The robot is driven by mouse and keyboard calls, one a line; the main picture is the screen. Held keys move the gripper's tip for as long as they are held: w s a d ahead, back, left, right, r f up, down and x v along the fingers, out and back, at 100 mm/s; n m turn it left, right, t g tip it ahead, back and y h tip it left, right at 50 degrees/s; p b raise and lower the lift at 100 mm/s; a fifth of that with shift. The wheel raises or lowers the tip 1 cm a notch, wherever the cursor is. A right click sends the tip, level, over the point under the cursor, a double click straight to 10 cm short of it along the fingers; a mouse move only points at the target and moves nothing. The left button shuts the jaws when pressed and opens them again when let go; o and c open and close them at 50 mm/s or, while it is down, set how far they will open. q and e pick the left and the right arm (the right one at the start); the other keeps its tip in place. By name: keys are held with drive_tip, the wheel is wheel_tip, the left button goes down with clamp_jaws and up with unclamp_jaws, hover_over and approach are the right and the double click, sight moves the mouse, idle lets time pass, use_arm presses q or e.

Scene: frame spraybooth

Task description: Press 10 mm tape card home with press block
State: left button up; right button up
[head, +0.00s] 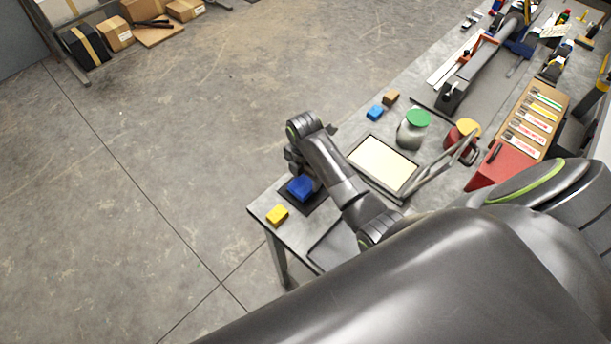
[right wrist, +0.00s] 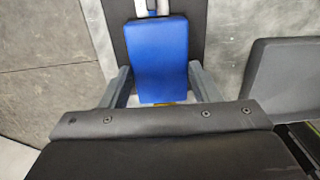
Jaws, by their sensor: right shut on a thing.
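A blue block (head: 301,187), which looks like the press block, is at a dark pad (head: 317,203) near the table's left corner. My right gripper (head: 302,178) is on it; in the right wrist view its fingers (right wrist: 160,88) are at both sides of the blue block (right wrist: 160,48). I cannot tell whether the block rests on the pad. White cards with coloured stripes (head: 532,125) lie in a brown rack (head: 553,92) at the right; their labels are too small to read, so I cannot tell the 10 mm card. My left gripper is out of view.
A yellow block (head: 277,215) sits at the table's left corner. A light tray (head: 383,163), a jar with a green lid (head: 413,128), a red pot (head: 461,138) and small blue (head: 375,112) and brown (head: 391,97) blocks stand farther along the grey table. Open floor lies left.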

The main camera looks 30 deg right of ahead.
drive_tip(key=shift+w+r, duration=0.15)
drive_tip(key=shift+r, duration=3)
drive_tip(key=shift+w, duration=0.1)
